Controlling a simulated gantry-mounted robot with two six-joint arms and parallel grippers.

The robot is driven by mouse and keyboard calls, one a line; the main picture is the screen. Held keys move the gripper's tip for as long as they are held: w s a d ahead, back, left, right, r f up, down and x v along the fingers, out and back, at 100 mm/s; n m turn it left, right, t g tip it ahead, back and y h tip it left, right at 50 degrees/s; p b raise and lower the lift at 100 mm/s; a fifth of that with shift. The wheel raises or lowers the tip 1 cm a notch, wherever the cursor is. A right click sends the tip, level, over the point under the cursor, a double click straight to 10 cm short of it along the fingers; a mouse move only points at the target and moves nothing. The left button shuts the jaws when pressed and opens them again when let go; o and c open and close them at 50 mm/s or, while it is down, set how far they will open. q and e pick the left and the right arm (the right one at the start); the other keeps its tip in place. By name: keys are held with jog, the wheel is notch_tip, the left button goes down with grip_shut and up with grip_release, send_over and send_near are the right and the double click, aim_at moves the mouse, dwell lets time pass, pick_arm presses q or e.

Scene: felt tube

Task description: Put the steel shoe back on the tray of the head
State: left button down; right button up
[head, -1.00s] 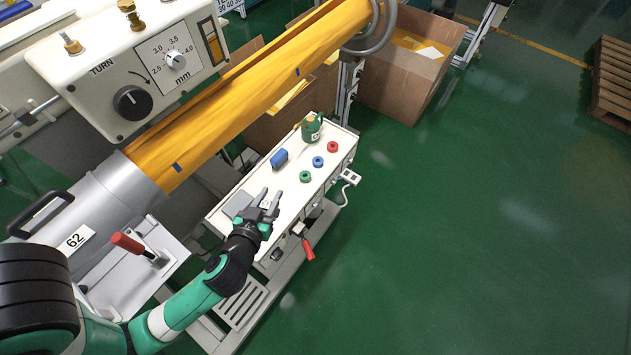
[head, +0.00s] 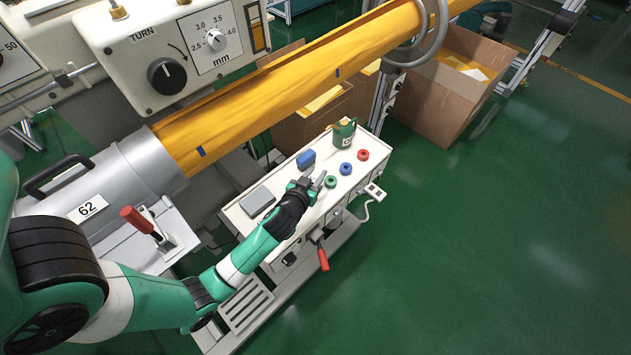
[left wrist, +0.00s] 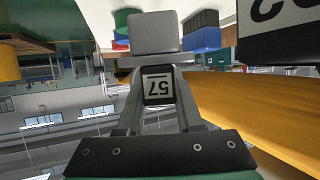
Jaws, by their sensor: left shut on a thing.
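My left gripper (head: 318,181) is over the front half of the white cabinet top, close to the green ring. In the left wrist view it is shut on the steel shoe, a grey block (left wrist: 153,32) at the fingertips. In the head view the fingers mostly hide the shoe. The head is the grey drum (head: 140,165) marked "62" at the left. A pale metal shelf (head: 180,228) with a red-handled lever (head: 138,219) lies below it; I cannot tell whether this is the tray. My right gripper is out of view.
The white cabinet (head: 236,215) carries a grey slab (head: 257,201), a blue block (head: 306,160), green (head: 330,181), blue (head: 346,169) and red rings (head: 363,155), and a green jug (head: 344,133). The yellow tube (head: 290,85) runs above and behind. Green floor is clear at right.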

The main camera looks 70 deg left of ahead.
pick_arm(q)
jog(key=shift+f+b, duration=0.8)
jog(key=shift+f, duration=0.85)
jog(key=c, duration=0.6)
grip_release()
jog(key=shift+o, duration=0.2)
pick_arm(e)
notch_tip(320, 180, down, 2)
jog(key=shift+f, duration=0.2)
pick_arm(q)
jog(key=shift+r, duration=0.1)
jog(key=shift+r, duration=0.15)
jog(key=shift+s+d+r+p, duration=0.15)
jog(key=shift+s+d+p, duration=0.05)
jog(key=shift+p, duration=0.25)
jog(key=p+v, duration=0.2)
jog(key=v, duration=0.9)
jog(key=shift+d+p, duration=0.2)
jog(key=shift+p, duration=0.1)
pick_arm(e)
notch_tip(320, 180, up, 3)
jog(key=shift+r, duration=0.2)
